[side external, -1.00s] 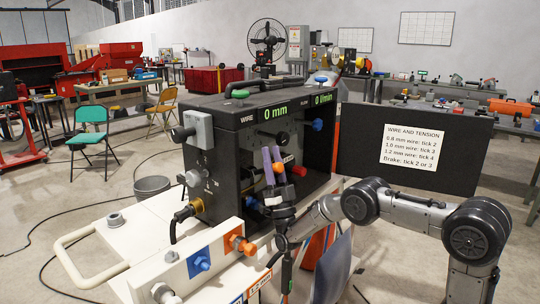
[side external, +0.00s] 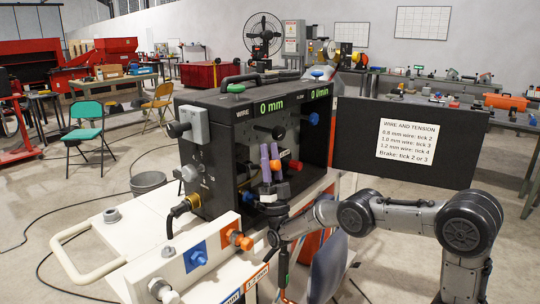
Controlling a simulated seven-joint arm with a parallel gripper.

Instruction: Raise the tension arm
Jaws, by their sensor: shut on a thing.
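The open-fronted black wire feeder (side external: 228,160) stands on the white cart, with green readouts of 0 mm and 0 l/min. Inside its bay is a small orange-red part (side external: 294,166), which seems to belong to the tension arm. My gripper (side external: 270,152) points up into the bay with its two purple fingers close together. They are at the left end of the orange-red part and appear shut on it. The fingers hide much of the tension arm, so its exact angle cannot be told. A black knob (side external: 278,132) sits just above the fingertips.
A black door panel (side external: 355,150) with a wire and tension card (side external: 408,154) stands open at the right. The cart's white front panel (side external: 170,270) carries blue and orange fittings. A curved white handle (side external: 60,262) juts out left.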

